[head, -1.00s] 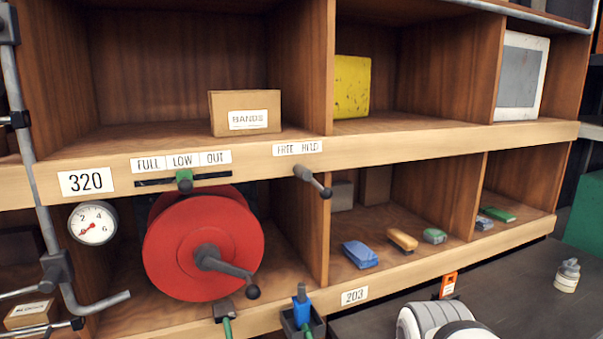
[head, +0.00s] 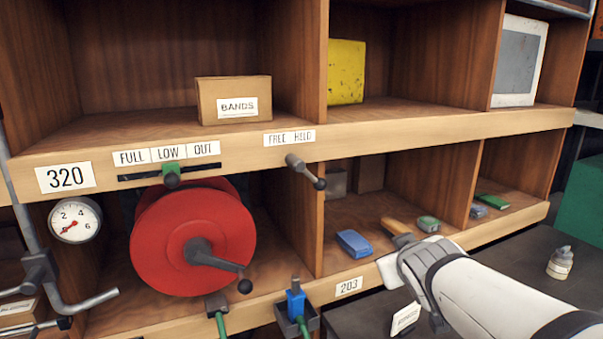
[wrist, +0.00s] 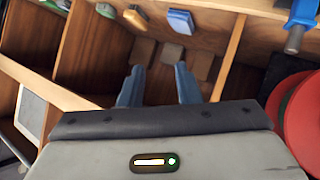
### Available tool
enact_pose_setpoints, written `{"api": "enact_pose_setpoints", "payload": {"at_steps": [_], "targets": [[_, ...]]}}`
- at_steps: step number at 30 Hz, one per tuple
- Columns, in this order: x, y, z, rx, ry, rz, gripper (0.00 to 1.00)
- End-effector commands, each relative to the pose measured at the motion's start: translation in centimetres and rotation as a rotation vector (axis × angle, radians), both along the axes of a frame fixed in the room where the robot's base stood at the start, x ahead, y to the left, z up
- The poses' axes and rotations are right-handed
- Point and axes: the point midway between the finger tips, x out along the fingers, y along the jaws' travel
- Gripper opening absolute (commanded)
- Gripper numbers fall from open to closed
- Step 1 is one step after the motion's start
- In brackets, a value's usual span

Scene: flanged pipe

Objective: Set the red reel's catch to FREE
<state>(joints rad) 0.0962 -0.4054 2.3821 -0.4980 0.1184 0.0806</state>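The red reel (head: 190,240) sits in the lower left compartment, with a dark crank on its front. Its edge also shows at the right of the wrist view (wrist: 302,112). The catch (head: 306,173) is a dark lever with a round knob, on the shelf edge under the FREE HELD label (head: 289,138). Its knob points right and down, to the HELD side. I cannot make out the catch in the wrist view. My gripper is open and empty in the wrist view (wrist: 158,86), its two fingers apart. In the head view my gripper is right of and below the catch, its fingertips not clear.
A green-marked slider (head: 172,176) sits under FULL LOW OUT. A blue-handled tool (head: 295,300) stands in a holder below the reel's right side. A blue block (head: 354,243) and other small items lie in the lower middle compartment. A vertical divider (head: 309,220) stands right of the reel.

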Motion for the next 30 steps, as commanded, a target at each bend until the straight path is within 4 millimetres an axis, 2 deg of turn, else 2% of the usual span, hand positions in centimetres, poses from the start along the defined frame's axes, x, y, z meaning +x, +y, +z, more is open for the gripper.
{"api": "enact_pose_setpoints", "payload": {"at_steps": [1,4,6,10,15,20,30], "targets": [[1.7,0.4,2.1,-0.038,-0.087,0.060,0.30],[4.2,2.5,5.9,-0.100,-0.255,0.226,0.30],[5.3,4.3,8.1,-0.138,-0.354,0.352,0.30],[5.7,7.9,10.8,-0.177,-0.485,0.582,0.30],[4.9,11.0,12.1,-0.187,-0.564,0.798,0.30],[4.6,12.4,12.3,-0.183,-0.585,0.881,0.30],[8.4,15.7,12.3,-0.180,-0.586,0.890,0.30]]}}
